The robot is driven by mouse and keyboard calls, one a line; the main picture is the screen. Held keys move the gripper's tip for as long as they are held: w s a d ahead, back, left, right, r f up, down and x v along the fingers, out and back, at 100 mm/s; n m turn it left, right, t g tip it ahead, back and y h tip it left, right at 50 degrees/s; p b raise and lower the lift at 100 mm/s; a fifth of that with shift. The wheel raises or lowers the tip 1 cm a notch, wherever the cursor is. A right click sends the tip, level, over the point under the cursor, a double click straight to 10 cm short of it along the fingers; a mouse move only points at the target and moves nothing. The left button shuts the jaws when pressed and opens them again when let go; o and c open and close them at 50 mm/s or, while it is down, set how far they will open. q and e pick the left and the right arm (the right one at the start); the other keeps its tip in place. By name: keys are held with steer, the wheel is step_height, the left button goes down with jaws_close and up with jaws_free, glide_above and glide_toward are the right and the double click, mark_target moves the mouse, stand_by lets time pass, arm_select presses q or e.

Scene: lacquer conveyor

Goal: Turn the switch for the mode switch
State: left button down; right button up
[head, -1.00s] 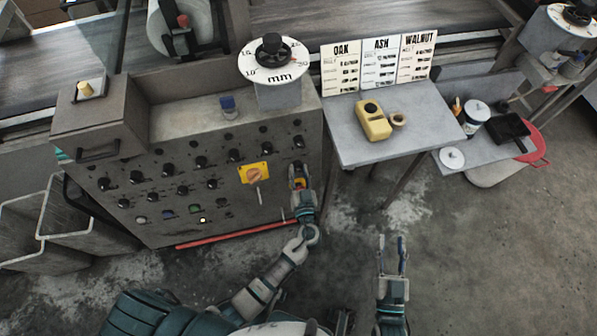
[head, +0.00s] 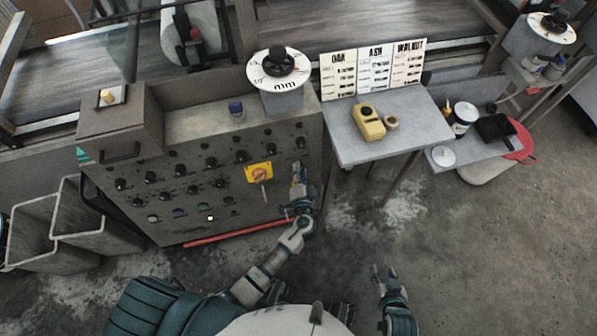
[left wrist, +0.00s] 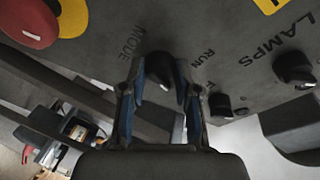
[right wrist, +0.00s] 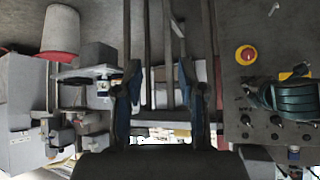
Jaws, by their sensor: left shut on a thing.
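The mode switch is a dark knob (left wrist: 160,70) below the MODE lettering in the left wrist view, with RUN lettering to its right. My left gripper (left wrist: 158,85) has a finger on each side of the knob and is shut on it. In the head view my left gripper (head: 298,172) is at the right end of the control cabinet's front (head: 140,215) and hides the knob. My right gripper (head: 382,272) is over bare floor, away from the cabinet. Its fingers are apart and empty in the right wrist view (right wrist: 157,85).
A LAMPS knob (left wrist: 295,68) and another dark knob (left wrist: 220,104) are right of the mode switch. A red button on yellow (left wrist: 30,22) is at the upper left. A side table (head: 400,145) stands right of the cabinet. Open floor (head: 480,250) lies front right.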

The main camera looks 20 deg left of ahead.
arm_select(q)
steer(key=shift+w+r+m+p, duration=0.1)
steer(key=shift+m+p, duration=0.55)
steer(key=shift+m, duration=0.45)
arm_select(e)
steer(key=s+d+f+g, duration=0.1)
steer(key=s+d+g, duration=0.1)
steer(key=s, duration=0.3)
steer(key=shift+s+f+g+h, duration=0.3)
steer(key=shift+f+g+h, duration=0.1)
steer(key=shift+g, duration=0.2)
arm_select(q)
steer(key=c, duration=0.8)
jaws_free()
steer(key=shift+c, duration=0.2)
steer(key=shift+w, duration=0.1)
arm_select(e)
steer(key=shift+w+f, duration=0.1)
steer(key=shift+w, duration=0.1)
steer(key=shift+s, duration=0.1)
arm_select(q)
steer(key=v, duration=1.2)
